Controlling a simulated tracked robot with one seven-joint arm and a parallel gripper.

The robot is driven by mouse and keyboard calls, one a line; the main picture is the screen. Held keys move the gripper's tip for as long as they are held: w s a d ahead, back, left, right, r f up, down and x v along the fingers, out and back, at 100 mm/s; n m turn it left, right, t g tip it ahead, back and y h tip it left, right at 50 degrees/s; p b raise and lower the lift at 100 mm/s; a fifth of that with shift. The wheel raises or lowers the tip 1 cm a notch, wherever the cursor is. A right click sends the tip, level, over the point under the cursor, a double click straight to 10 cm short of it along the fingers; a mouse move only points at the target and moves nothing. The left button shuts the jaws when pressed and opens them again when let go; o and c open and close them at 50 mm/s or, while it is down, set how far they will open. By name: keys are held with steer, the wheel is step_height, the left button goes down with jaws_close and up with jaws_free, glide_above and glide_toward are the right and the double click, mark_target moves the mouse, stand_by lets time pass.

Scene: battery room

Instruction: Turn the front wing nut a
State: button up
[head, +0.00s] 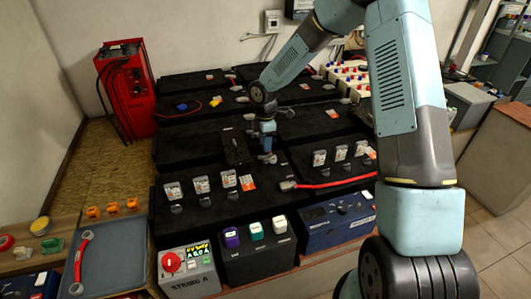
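My gripper (267,153) points down over the black battery block in the middle of the bench. It is small in the head view, and whether its fingers are open or shut cannot be made out. A small grey metal piece (268,159) shows right at its fingertips; whether this is the front wing nut, and whether the gripper touches it, I cannot tell. Another small grey piece (286,112) sticks out to the right, behind the gripper. A dark block (235,148) stands just left of the gripper.
A red cable (335,183) lies to the right of the gripper. Several labelled clear pieces (201,184) stand in front. A red charger (126,85) is at the back left.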

mark_target(265, 155)
steer(key=shift+f, duration=2.55)
jaws_close()
